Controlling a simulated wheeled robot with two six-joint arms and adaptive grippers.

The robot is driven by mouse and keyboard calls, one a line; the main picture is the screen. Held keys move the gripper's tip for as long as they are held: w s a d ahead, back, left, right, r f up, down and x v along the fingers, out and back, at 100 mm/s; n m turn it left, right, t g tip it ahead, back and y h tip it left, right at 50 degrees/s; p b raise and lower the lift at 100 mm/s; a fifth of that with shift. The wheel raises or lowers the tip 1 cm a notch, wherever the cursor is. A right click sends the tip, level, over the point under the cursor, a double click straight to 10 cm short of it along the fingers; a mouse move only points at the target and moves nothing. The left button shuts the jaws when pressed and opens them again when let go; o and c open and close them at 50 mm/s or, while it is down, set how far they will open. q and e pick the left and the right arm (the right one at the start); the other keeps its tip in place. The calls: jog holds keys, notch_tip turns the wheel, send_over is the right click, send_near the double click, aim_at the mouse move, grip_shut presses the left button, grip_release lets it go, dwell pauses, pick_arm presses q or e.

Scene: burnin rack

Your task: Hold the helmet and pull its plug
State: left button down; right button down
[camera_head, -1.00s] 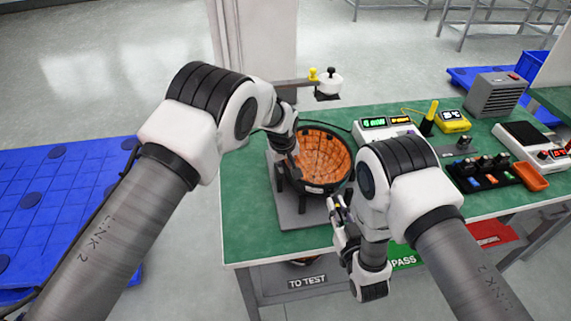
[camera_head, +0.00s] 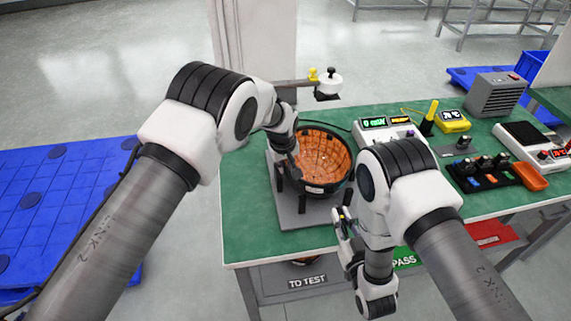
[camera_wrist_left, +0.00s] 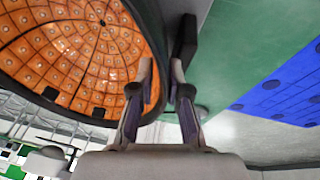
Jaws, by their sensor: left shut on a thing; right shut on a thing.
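The helmet (camera_head: 325,160) is an upturned bowl with an orange, dotted lining and a black rim, resting on a grey stand (camera_head: 290,214) on the green table. My left gripper (camera_head: 293,172) is at its left rim. In the left wrist view, the fingers (camera_wrist_left: 163,78) are shut with the helmet's rim (camera_wrist_left: 150,30) between them. My right gripper (camera_head: 343,220) is shut at the table's front edge, in front of and slightly right of the helmet, apart from it. A small yellowish piece shows at its fingertips; I take it for the plug, mostly hidden.
A meter (camera_head: 385,130) with a green display reading about 0 mW stands behind my right arm. A yellow instrument (camera_head: 453,121), a black rack (camera_head: 485,172) and an orange tray (camera_head: 529,176) are to the right. A post with a white-capped arm (camera_head: 328,84) stands behind the helmet.

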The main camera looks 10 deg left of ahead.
pick_arm(q)
jog(key=c, duration=1.1)
grip_release()
jog(key=shift+o, duration=0.2)
